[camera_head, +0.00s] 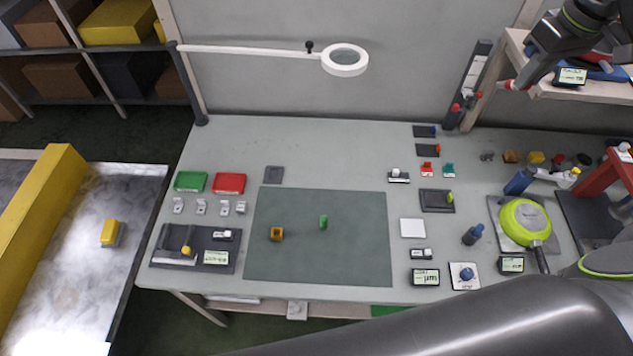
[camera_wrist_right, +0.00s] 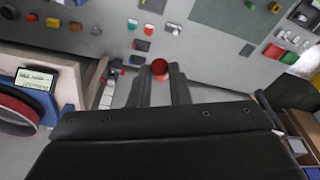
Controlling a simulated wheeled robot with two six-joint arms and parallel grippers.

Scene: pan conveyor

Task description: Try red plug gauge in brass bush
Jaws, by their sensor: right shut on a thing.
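The brass bush (camera_head: 277,233) stands on the dark green mat (camera_head: 358,258) in the middle of the bench, left of a small green piece (camera_head: 323,221). My right gripper (camera_head: 512,85) is high at the right, in front of the wooden shelf and well away from the bush. It is shut on the red plug gauge (camera_wrist_right: 160,68), whose round red end shows between the fingertips in the right wrist view (camera_wrist_right: 160,90). Most of the gauge is hidden by the fingers. My left gripper is out of view.
A wooden shelf (camera_head: 540,85) with a display stands close to my right gripper. A dark upright rack (camera_head: 468,88) is beside it. A ring magnifier (camera_head: 345,60) reaches over the back of the bench. Red and green trays (camera_head: 229,183) lie at the left. The mat is mostly clear.

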